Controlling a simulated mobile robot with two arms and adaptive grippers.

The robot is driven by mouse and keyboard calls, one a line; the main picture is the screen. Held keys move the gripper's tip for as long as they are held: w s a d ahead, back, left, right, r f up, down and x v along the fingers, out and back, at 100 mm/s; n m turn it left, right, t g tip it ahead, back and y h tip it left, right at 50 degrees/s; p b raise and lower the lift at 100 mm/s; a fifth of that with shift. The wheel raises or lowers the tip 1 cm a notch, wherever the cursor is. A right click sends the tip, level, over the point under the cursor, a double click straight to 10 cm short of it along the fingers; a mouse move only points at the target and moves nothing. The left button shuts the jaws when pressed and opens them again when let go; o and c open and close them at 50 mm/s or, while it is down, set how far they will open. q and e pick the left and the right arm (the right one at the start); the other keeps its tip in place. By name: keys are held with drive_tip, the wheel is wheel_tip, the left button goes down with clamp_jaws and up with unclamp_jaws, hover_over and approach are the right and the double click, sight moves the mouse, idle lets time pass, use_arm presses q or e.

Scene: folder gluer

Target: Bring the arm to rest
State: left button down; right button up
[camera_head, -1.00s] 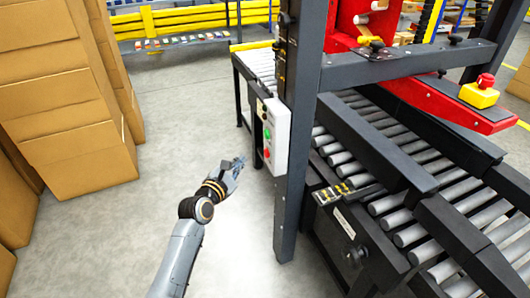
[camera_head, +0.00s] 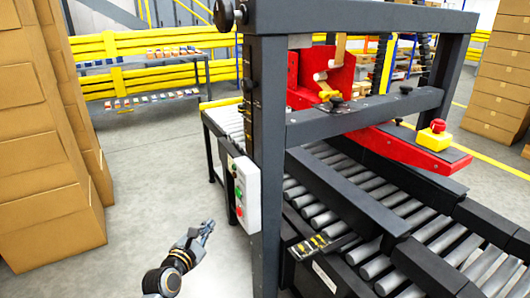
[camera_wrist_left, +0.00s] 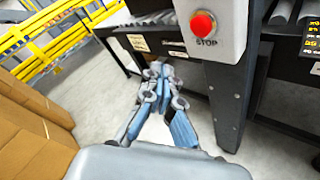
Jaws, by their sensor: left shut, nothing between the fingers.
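My left gripper (camera_head: 205,232) is shut and empty in the lower middle of the head view, over the bare floor. It is left of the machine's dark upright post (camera_head: 265,170) and below the white control box (camera_head: 246,194) with its green and red buttons. In the left wrist view my left gripper (camera_wrist_left: 158,68) has its fingers together, with the box (camera_wrist_left: 222,28) and its red STOP button above and to the right. A gap shows between gripper and box. My right gripper is in neither view.
Stacked cardboard boxes (camera_head: 40,150) stand at the left. Yellow barriers (camera_head: 150,80) run at the back. The floor (camera_head: 150,170) between boxes and machine is clear.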

use_arm(q)
drive_tip(key=s+d+f+m+g+y, duration=0.1)
drive_tip(key=s+f+m+g, duration=0.4)
drive_tip(key=s+f+m, duration=0.85)
drive_tip(key=s+d+f+m+g, duration=0.1)
drive_tip(key=s+f+m+g, duration=0.35)
drive_tip(key=s+f, duration=1)
drive_tip(key=s+f+m+g+y, duration=0.2)
drive_tip(key=s+f+m+g, duration=0.3)
drive_tip(key=s+f+m, duration=0.9)
drive_tip(key=s+a+r+n+p, duration=0.1)
drive_tip(key=s+r+p, duration=0.1)
drive_tip(key=s+p, duration=0.5)
drive_tip(key=s+a+r+n+p, duration=0.2)
drive_tip(key=s+p, duration=0.6)
drive_tip(key=shift+s+a+r, duration=0.2)
drive_tip(key=shift+s, duration=0.2)
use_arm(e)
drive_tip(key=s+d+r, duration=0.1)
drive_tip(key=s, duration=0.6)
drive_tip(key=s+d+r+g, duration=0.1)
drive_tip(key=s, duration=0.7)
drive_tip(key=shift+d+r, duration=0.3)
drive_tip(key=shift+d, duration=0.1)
use_arm(q)
drive_tip(key=shift+g, duration=0.25)
